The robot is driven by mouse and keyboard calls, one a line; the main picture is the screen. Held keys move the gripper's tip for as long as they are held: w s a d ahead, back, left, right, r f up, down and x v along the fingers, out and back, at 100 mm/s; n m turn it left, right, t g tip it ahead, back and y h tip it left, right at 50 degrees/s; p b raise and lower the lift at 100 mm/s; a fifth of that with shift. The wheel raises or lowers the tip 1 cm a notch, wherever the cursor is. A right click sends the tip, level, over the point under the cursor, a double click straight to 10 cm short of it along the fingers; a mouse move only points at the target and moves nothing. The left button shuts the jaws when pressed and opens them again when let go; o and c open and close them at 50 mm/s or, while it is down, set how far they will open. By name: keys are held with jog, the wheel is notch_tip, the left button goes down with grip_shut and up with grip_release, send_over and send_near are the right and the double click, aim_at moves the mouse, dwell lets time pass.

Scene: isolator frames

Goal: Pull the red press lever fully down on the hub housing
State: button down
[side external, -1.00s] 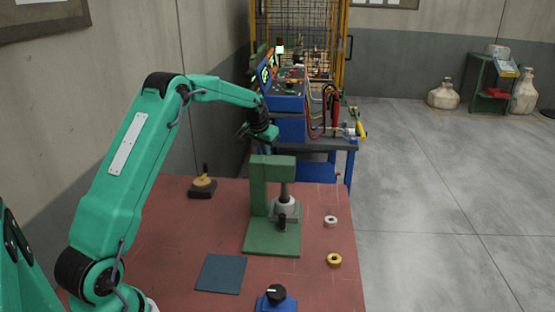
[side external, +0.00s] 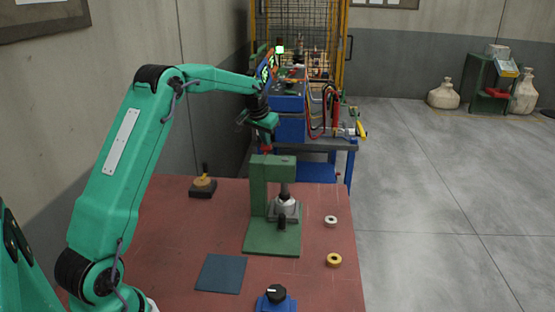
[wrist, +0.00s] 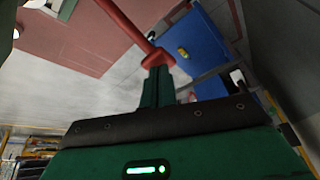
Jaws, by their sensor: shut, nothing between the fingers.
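The green press (side external: 258,190) stands on the red-brown bench, with a grey ram over the pale grey hub housing (side external: 287,205). The red press lever (wrist: 122,20) runs from the top of the wrist view down to a wider red end at my fingertips. Only a small red bit of the lever (side external: 267,150) shows in the side view, behind the press top. My gripper (wrist: 158,72) is shut and empty, its fingertips close against the lever's red end; I cannot tell whether they touch. In the side view my gripper (side external: 268,132) is above and behind the press top.
A white ring (side external: 330,221) and a yellow ring (side external: 334,260) lie right of the press. A dark blue mat (side external: 221,273), a blue knobbed block (side external: 276,300) and a black-based stand (side external: 203,188) are also on the bench. A blue bench with equipment (side external: 290,104) stands behind.

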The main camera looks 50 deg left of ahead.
jog(key=w+v, duration=0.1)
jog(key=v, duration=0.7)
jog(key=shift+w+r, duration=0.35)
dwell(0.6)
dwell(0.3)
jog(key=s+d+r+m+h, duration=0.1)
jog(key=s+d+r, duration=0.3)
jog(key=s+d, duration=0.45)
jog(key=s+d+r+m, duration=0.1)
jog(key=s+d+r, duration=0.2)
jog(key=s+d, duration=0.5)
jog(key=s+d+f, duration=0.3)
jog(key=s+d, duration=0.1)
jog(key=s, duration=0.4)
jog(key=s+d+f+m+t+h, duration=0.1)
jog(key=s+d+f, duration=0.2)
jog(key=s, duration=0.6)
jog(key=d, duration=0.2)
jog(key=shift+s+d+f, duration=0.3)
